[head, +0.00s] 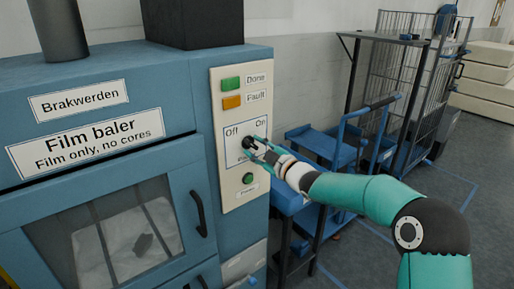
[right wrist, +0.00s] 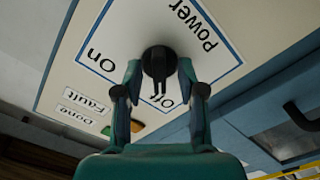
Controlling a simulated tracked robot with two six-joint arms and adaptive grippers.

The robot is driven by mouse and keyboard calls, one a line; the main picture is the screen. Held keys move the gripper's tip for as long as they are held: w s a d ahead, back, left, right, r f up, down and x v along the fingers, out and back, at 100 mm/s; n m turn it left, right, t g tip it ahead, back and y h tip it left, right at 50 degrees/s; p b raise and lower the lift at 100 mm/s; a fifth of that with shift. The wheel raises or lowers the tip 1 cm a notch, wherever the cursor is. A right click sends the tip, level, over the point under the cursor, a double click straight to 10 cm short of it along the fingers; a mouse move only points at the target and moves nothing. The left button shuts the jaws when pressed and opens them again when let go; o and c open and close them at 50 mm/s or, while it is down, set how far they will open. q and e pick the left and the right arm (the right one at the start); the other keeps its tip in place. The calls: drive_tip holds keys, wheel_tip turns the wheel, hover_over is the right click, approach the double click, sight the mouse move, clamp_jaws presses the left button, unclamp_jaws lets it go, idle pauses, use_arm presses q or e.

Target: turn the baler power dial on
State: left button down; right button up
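The black power dial (head: 248,142) sits on the baler's cream control panel (head: 229,196), below the Off and On labels. The dial (right wrist: 159,62) also shows in the right wrist view, where the panel appears upside down and the dial's narrow end points toward Off. My right gripper (head: 256,148) is at the dial. In the right wrist view my right gripper (right wrist: 160,74) has one finger on each side of the dial, with a thin gap seeming to show at each side. The fingers partly cover the dial in the head view. My left gripper is not in view.
Above the dial are a green Done lamp (head: 231,84) and an orange Fault lamp (head: 232,102). A green round button (head: 248,179) sits below it. The baler door has a black handle (head: 199,214). A blue cart (head: 327,147) and a wire cage trolley (head: 403,88) stand right.

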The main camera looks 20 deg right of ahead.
clamp_jaws()
drive_tip(key=shift+d, duration=0.1)
